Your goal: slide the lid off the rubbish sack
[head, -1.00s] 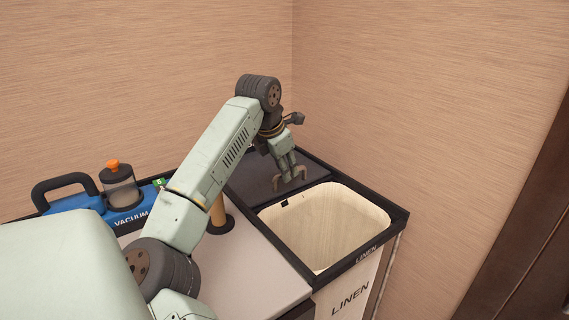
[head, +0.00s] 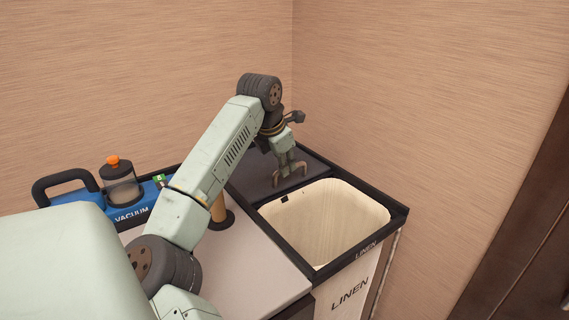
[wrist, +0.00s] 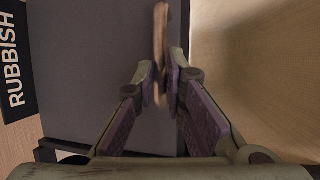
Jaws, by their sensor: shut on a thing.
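The dark grey lid (head: 252,180) lies flat over the rear compartment of the cart, beside the open linen sack. It fills the middle of the wrist view (wrist: 90,75). A slim brown handle (wrist: 160,45) stands on it near its right edge in that view. My gripper (head: 291,173) is at the lid's near edge, pointing down. In the wrist view, my gripper (wrist: 161,85) has its two fingers close on either side of the handle, shut on it. The rubbish sack is hidden under the lid.
The open linen sack (head: 335,225) is directly in front of the lid. A blue vacuum (head: 130,205) and a light worktop (head: 235,265) are at the left. A RUBBISH label (wrist: 14,60) shows in the wrist view. Walls stand close behind and right of the cart.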

